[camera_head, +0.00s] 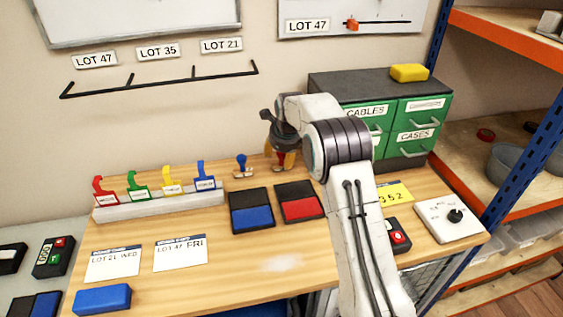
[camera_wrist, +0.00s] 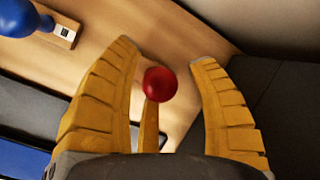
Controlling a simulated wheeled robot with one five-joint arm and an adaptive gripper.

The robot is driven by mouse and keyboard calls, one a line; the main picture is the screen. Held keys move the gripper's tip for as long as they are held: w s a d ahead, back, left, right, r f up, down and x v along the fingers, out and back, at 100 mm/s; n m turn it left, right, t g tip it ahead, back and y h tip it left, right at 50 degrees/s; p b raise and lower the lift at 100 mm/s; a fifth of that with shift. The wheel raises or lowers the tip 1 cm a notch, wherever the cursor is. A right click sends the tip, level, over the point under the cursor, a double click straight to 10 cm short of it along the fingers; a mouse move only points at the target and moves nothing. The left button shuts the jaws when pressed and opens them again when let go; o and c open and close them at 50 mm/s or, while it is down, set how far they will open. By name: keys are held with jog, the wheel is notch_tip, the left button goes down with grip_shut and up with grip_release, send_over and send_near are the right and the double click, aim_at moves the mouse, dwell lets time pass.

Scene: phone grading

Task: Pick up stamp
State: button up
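A stamp with a round red knob (camera_wrist: 160,85) stands between my gripper's yellow fingers in the wrist view. My gripper (camera_wrist: 168,75) is open around the knob, with a visible gap on both sides. In the head view my gripper (camera_head: 283,152) points down at the back of the wooden desk, and its fingers partly hide the red stamp. The stamp's lower part is hidden in the wrist view. A second stamp with a blue knob (camera_head: 242,160) stands just to the left, and its blue knob also shows at the wrist view's upper left (camera_wrist: 28,14).
A blue ink pad (camera_head: 252,219) and a red ink pad (camera_head: 302,208) lie open in front of the stamps. A rack (camera_head: 160,207) with several coloured tags is at the left. Green drawers (camera_head: 412,117) stand close on the right. Two cards (camera_head: 180,253) lie in front.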

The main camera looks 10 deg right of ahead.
grip_shut()
dwell(0.3)
jog(key=shift+r, duration=1.65)
jog(key=shift+s+r+b, duration=0.1)
jog(key=shift+s+b, duration=0.05)
jog(key=shift+b, duration=0.2)
jog(key=s+b, duration=0.6)
jog(key=s, duration=1.1)
jog(key=shift+s, duration=0.35)
